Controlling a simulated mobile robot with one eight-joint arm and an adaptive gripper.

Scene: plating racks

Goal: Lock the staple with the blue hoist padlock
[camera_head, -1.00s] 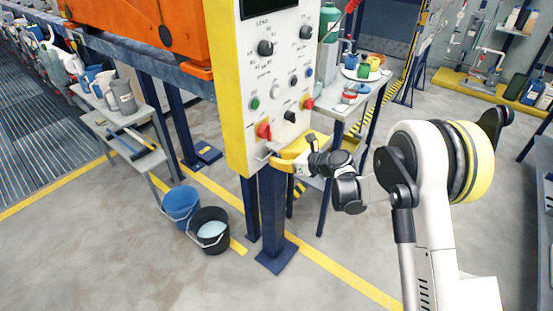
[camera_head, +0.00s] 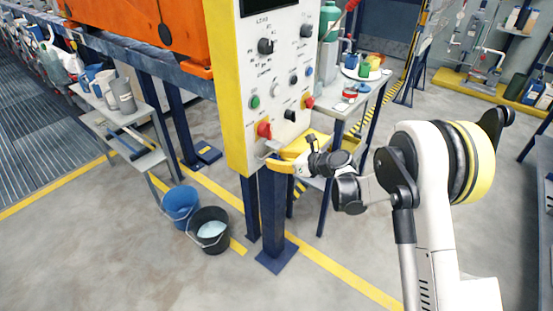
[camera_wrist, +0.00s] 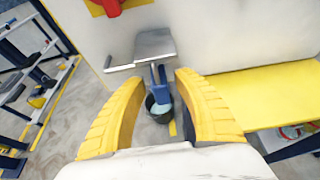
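My gripper (camera_head: 270,162) is at the lower edge of the yellow-and-white control panel (camera_head: 240,110), beside the red knob. In the wrist view my gripper (camera_wrist: 160,80) has its two yellow fingers apart. Beyond and between the fingertips is a grey metal plate (camera_wrist: 153,45) with a thin bar on its left, on the panel's face; it looks like the staple fitting. A small blue shape (camera_wrist: 158,74) shows just below the plate; I cannot tell whether it is the padlock or something behind. In the head view the fingers hide most of the fitting.
A yellow ledge (camera_wrist: 265,95) lies right of the fingers. A side table behind the panel holds a white plate (camera_head: 348,73) with small coloured items. A blue bucket (camera_head: 181,205) and a black bucket (camera_head: 208,240) stand on the floor. Blue posts support the panel.

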